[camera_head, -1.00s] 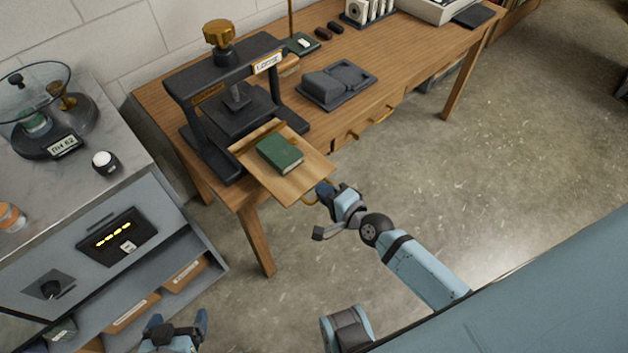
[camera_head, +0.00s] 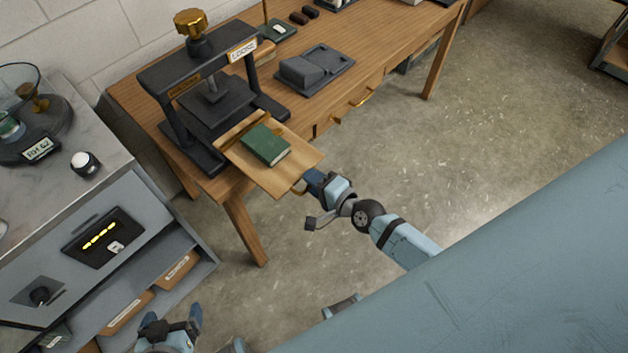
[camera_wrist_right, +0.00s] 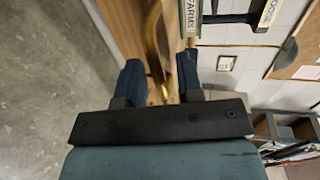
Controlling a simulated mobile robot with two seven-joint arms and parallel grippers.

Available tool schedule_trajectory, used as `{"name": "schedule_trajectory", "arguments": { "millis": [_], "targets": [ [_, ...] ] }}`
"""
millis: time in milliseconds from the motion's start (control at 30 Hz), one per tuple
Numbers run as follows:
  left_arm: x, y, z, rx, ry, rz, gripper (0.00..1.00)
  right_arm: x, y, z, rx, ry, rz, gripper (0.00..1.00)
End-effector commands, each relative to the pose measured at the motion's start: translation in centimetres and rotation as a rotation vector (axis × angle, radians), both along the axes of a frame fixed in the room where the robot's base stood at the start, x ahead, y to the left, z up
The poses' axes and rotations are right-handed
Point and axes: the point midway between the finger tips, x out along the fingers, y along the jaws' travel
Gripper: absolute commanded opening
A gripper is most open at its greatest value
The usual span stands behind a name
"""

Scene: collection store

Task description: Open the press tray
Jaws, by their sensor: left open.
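The press tray (camera_head: 300,155) is a light wooden board standing out from the black press (camera_head: 220,98) over the table's front edge. A green book (camera_head: 265,145) lies on it. My right gripper (camera_head: 309,183) is at the tray's front edge. My left gripper (camera_head: 173,317) is open and empty at the bottom left, away from the press.
The wooden table (camera_head: 400,55) carries a dark grey two-part block (camera_head: 315,72) right of the press. A brass drawer handle (camera_head: 362,97) sticks out of the table front. A grey cabinet (camera_head: 75,230) stands at left. The floor (camera_head: 480,140) right of my right arm is clear.

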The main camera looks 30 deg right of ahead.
Motion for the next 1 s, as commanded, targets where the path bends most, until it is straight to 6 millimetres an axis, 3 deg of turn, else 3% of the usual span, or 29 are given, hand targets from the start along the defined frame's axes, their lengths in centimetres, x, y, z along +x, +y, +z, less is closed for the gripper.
{"name": "schedule_trajectory", "arguments": {
  "millis": [167,633,800,1000],
  "targets": [
    [0.0,0.0,0.0,0.0,0.0,0.0,0.94,-1.7,-0.7,0.3,-0.001,0.002,0.0,0.34],
    [0.0,0.0,-0.4,-0.003,0.005,0.001,0.94,-10.9,-3.9,2.3,-0.002,0.004,0.002,0.34],
    [0.0,0.0,-0.4,-0.003,0.006,0.002,0.94,-12.3,-4.4,2.8,-0.001,0.001,0.001,0.34],
    [0.0,0.0,-0.4,-0.005,0.004,0.002,0.94,-12.7,-4.6,2.9,0.0,0.001,0.0,0.34]
  ]
}}
